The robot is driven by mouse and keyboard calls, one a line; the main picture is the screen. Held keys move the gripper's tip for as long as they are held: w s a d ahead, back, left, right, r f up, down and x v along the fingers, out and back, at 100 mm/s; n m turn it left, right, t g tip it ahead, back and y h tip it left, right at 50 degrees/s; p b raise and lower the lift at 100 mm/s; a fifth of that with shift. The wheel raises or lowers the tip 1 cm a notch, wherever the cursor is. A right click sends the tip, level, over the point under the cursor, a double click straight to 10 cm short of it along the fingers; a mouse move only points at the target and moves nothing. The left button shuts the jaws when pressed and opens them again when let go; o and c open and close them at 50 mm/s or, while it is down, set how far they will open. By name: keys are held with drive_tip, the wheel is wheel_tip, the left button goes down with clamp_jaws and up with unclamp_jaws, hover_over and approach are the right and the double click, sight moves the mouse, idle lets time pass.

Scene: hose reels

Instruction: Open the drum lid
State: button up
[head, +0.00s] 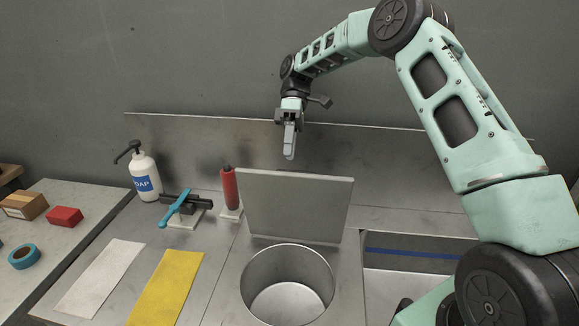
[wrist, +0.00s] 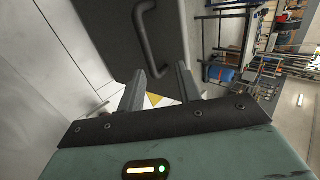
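The drum lid (head: 293,205) is a flat grey square panel. In the head view it stands nearly upright, leaning slightly back, behind the round drum opening (head: 286,262), which is uncovered and looks empty. In the wrist view the lid (wrist: 112,38) is a dark panel with a curved bar handle (wrist: 147,38). The handle is on the face hidden from the head view. My gripper (head: 289,156) is above and behind the lid's top edge, pointing down. In the wrist view its two fingers (wrist: 160,74) are apart with nothing between them, and the handle appears beyond them.
A red bottle (head: 229,187) stands just left of the lid. Further left are a white soap pump bottle (head: 145,178), a blue-handled tool (head: 176,209), a yellow cloth (head: 168,287) and a white cloth (head: 101,276). A back panel (head: 400,160) rises behind.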

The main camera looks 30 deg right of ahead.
drive_tip(key=shift+a+r+b, duration=0.1)
drive_tip(key=shift+r+b, duration=0.25)
drive_tip(key=shift+r, duration=2)
drive_tip(key=shift+s+a+r, duration=0.1)
drive_tip(key=shift+s, duration=0.05)
clamp_jaws()
drive_tip(key=s+a+n+t+h+p, duration=0.1)
drive_tip(key=s+n+t+h+p, duration=0.1)
drive_tip(key=n, duration=0.4)
drive_tip(key=s+a+r+n+t+h+p, duration=0.1)
drive_tip(key=s+n+t+h+p, duration=0.1)
drive_tip(key=n, duration=0.4)
drive_tip(key=s+a+n+t+h+p, duration=0.1)
drive_tip(key=s+n+t+h+p, duration=0.1)
drive_tip(key=n+t, duration=0.3)
drive_tip(key=shift+s+r+n+h+p, duration=0.3)
drive_tip(key=shift+s+r+n+p, duration=0.15)
drive_tip(key=shift+s, duration=0.3)
drive_tip(key=x, duration=1)
drive_tip(key=shift+w, duration=0.15)
